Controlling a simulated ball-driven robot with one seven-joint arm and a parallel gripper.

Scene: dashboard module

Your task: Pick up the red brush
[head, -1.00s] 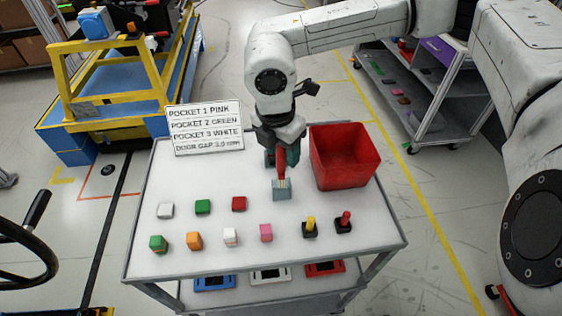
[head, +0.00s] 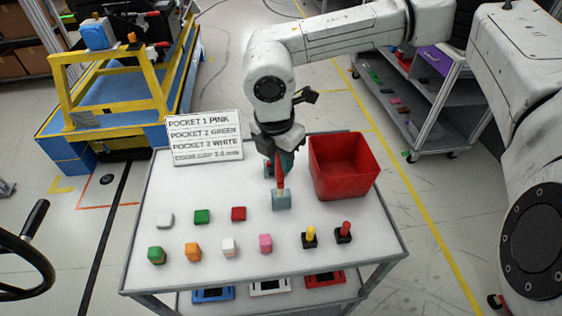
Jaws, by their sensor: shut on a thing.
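The red brush (head: 281,178) stands roughly upright at the back middle of the white cart top, its lower end at a small grey-blue block (head: 281,201). I cannot tell whether it is in the block or just in front of or above it. My gripper (head: 278,167) points down from above and is shut on the upper part of the brush. The fingers and wrist hide the brush's top. Its bristles cannot be made out now.
A red open bin (head: 342,185) stands close to the right of my gripper. A printed sign (head: 205,139) stands at the back left. Small coloured blocks (head: 202,216) and black-based pegs, one yellow (head: 310,237) and one red (head: 344,232), lie nearer the front.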

